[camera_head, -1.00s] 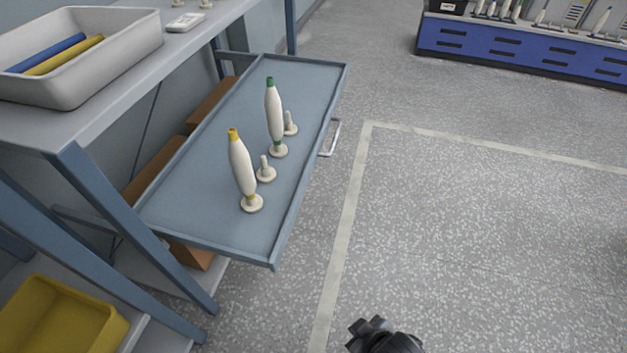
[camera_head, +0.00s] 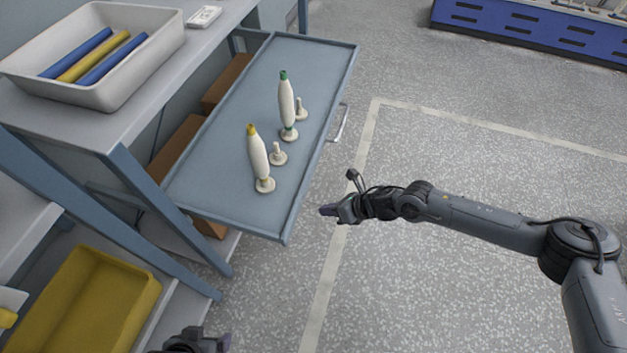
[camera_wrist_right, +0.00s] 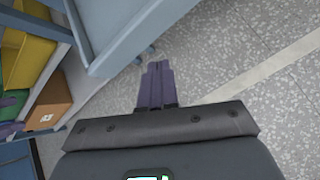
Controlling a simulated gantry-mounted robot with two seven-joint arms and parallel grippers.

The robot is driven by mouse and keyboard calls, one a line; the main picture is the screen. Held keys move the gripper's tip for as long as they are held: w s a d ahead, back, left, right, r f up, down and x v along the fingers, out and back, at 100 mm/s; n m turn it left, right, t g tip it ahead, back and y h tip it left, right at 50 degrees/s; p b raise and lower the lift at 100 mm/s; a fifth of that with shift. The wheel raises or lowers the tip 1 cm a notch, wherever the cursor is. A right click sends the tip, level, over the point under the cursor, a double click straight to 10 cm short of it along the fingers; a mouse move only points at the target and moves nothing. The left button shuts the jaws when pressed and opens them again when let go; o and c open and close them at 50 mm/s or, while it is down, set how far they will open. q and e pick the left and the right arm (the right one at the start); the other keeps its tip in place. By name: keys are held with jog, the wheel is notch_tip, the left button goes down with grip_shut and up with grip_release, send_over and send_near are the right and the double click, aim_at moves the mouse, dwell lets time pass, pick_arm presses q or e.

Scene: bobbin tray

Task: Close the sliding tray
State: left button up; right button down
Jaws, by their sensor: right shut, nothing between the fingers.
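The sliding tray (camera_head: 225,190) is a blue-grey shelf pulled out from the workbench, with a raised rim and a pale handle (camera_head: 341,122) on its outer side. On it stand a white bobbin with a green tip (camera_head: 287,105), one with a yellow tip (camera_head: 258,158), and two short bare pegs. My right gripper (camera_head: 326,210) is shut and empty, to the right of the tray's outer edge, apart from it in the picture and below the handle. Its closed purple fingers show in the right wrist view (camera_wrist_right: 157,85). My left gripper (camera_head: 222,343) is only partly visible at the bottom edge.
A pale bin (camera_head: 150,75) with blue and yellow rods sits on the bench top. A yellow crate (camera_head: 140,290) stands on the lower shelf. Cardboard boxes (camera_head: 180,145) sit under the tray.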

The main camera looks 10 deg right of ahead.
jog(key=w+d+r+n, duration=0.5)
jog(key=d+r+n, duration=0.1)
jog(key=d+r, duration=0.15)
jog(key=b, duration=0.8)
send_near(307, 184)
jog(key=shift+g, duration=0.4)
jog(key=shift+w+x, duration=0.25)
jog(key=shift+x, duration=1.25)
jog(key=shift+w+x, duration=0.2)
jog(key=shift+x, duration=1.35)
jog(key=shift+d+r, duration=0.1)
jog(key=shift+d, duration=0.1)
